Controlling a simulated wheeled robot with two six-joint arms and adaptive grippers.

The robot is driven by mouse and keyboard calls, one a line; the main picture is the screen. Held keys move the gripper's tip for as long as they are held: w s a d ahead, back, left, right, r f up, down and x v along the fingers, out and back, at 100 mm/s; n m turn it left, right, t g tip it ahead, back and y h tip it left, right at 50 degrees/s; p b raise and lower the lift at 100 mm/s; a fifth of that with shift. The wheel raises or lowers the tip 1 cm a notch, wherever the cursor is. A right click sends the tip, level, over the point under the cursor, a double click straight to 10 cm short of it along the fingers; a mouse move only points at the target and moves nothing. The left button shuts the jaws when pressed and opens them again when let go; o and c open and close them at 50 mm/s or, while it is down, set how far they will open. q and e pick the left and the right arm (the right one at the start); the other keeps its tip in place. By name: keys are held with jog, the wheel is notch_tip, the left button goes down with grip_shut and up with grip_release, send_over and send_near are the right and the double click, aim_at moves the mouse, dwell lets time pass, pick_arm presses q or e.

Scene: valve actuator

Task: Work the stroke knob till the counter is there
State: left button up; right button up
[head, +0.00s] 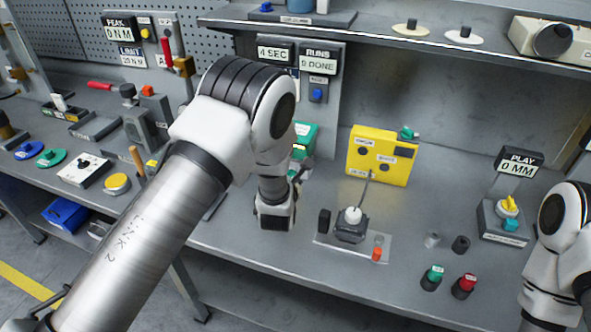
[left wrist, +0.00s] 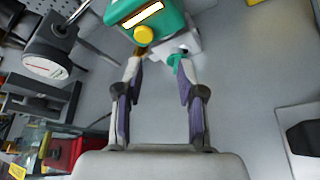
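A green device (head: 303,137) stands on the bench behind my left gripper, partly hidden by my arm. In the left wrist view the green device (left wrist: 150,12) has a pale display strip, too blurred to read, and a yellow round knob or button (left wrist: 143,36) below it. A white part (left wrist: 186,46) with a teal piece (left wrist: 177,63) sits at its foot. My left gripper (left wrist: 159,70) is open, with its fingers pointing at the device; the teal piece is close to the right fingertip, contact unclear. No knob labelled stroke is legible. My right gripper is out of view; only its arm shows.
A panel reading "9 DONE" (head: 318,64) stands behind my arm. A yellow box (head: 382,156) and a black lever base (head: 351,226) are to the right. A "PLAY 0 MM" display (head: 517,163) stands above a yellow knob (head: 509,204). Several small pegs stand near the front edge.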

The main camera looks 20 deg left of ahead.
pick_arm(q)
jog(key=f+b, duration=0.6)
jog(key=shift+s+a+f, duration=0.15)
jog(key=shift+s+f, duration=0.05)
jog(key=shift+f, duration=0.15)
jog(key=p+x, duration=0.1)
jog(key=x, duration=0.7)
jog(key=shift+w, duration=0.2)
jog(key=shift+s+r, duration=0.1)
jog(key=shift+c, duration=0.7)
grip_shut()
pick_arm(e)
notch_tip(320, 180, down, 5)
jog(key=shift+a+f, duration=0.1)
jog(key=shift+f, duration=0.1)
